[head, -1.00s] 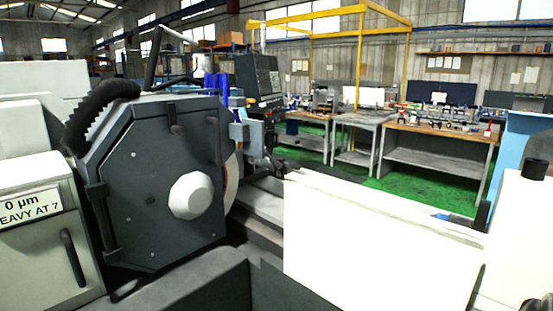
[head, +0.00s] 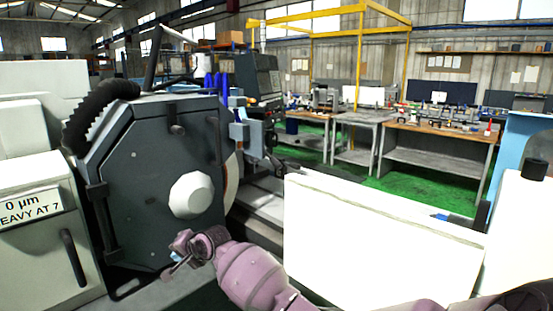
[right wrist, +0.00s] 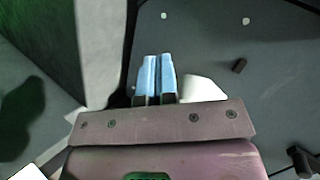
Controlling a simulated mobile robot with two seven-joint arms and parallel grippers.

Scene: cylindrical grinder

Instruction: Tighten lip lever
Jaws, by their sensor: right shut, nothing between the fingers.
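No part is marked as the lip lever, so I cannot tell which it is. The dark wheel guard (head: 150,170) carries a small black lever (head: 176,124) at its top, a black handle (head: 214,141) at upper right and a black latch bar (head: 103,222) on its left edge. My right gripper (head: 175,269) is in front of the guard's lower edge, below the white hub (head: 190,195). In the right wrist view its blue fingers (right wrist: 154,77) are together and empty. A small black piece (right wrist: 239,65) on the guard lies apart from them. My left gripper is out of view.
A white panel (head: 375,240) stands to the right of the guard. A ribbed black hose (head: 92,108) curves over the guard's left corner. A cabinet door with a black handle (head: 73,258) is at left. Workbenches (head: 440,140) stand far behind.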

